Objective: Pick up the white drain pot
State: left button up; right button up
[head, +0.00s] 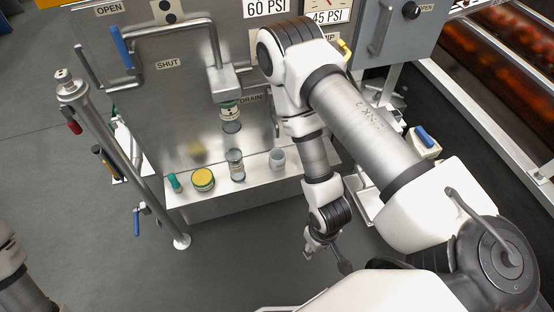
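The white drain pot is most likely the small pale cup (277,160) standing upright at the right end of the steel ledge (240,195). My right gripper (328,262) hangs in front of the ledge, below and to the right of the pot in the picture. Its dark fingers look spread apart, with nothing between them, and it is clear of the pot. Only a piece of my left arm shows at the lower left edge; its gripper is out of view.
A glass jar (236,165), a yellow-lidded jar (203,180) and a small green-topped bottle (175,183) stand on the ledge left of the pot. A metal post (125,155) stands at left. My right arm crosses the ledge's right side.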

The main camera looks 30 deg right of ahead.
aim_at(277, 156)
jog(key=i+l+z, duration=0.2)
jog(key=l, duration=0.25)
jog(key=l+z, duration=0.2)
jog(key=l, duration=1.4)
